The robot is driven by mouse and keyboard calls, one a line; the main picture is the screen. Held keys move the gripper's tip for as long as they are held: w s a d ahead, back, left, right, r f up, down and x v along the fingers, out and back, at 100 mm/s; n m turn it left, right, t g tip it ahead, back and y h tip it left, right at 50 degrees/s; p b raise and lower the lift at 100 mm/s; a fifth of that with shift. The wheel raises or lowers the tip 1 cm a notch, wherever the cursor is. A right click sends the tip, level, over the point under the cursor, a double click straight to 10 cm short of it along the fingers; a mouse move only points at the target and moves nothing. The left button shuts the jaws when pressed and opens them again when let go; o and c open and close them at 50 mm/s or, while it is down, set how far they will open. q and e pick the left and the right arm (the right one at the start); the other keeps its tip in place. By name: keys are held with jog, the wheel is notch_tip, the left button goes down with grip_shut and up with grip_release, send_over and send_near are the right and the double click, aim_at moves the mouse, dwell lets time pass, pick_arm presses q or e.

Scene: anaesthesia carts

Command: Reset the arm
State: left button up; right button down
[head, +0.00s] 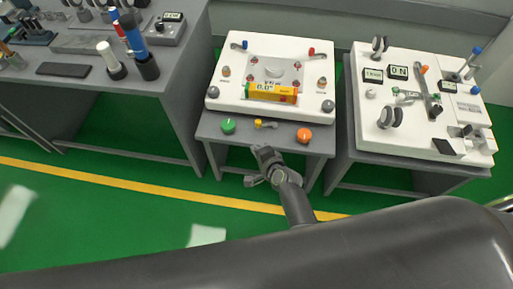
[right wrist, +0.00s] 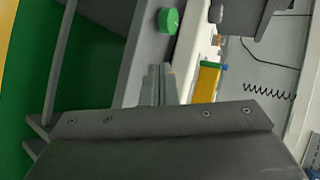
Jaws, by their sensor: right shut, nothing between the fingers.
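My right gripper (head: 263,153) is shut and empty. It is just in front of the front edge of the middle cart (head: 215,126), close to a small yellow handle (head: 266,124) and apart from it as far as I can tell. In the right wrist view the closed fingers (right wrist: 158,84) point at the cart's edge, near the green button (right wrist: 168,20). My left gripper is not in view. A large dark link of my own arm crosses the bottom of the head view.
A second white panel (head: 470,137) stands right, a grey bench (head: 165,80) left. Green floor (head: 110,220) in front is clear.

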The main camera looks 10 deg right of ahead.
dwell(0.4)
jog(key=s+d+f+n+g+h+p, duration=0.1)
jog(key=s+d+f+n+g, duration=0.15)
jog(key=s+d+f, duration=0.4)
jog(key=s+d+f+n+g+h, duration=0.1)
jog(key=s+d+f+n+g, duration=0.2)
jog(key=s+f, duration=0.7)
jog(key=s+d+f+n+g+h+p, duration=0.15)
jog(key=s+d+f+n, duration=0.3)
jog(key=s, duration=0.65)
jog(key=s+d+f+n+g, duration=0.1)
jog(key=s+d, duration=0.3)
jog(key=s, duration=0.3)
jog(key=s+d+f+n+g+h, duration=0.1)
jog(key=s+d, duration=0.3)
jog(key=s, duration=0.4)
jog(key=shift+f+n+g, duration=0.6)
jog(key=shift+f+n, duration=0.1)
jog(key=shift+n, duration=0.1)
jog(key=shift+h, duration=0.25)
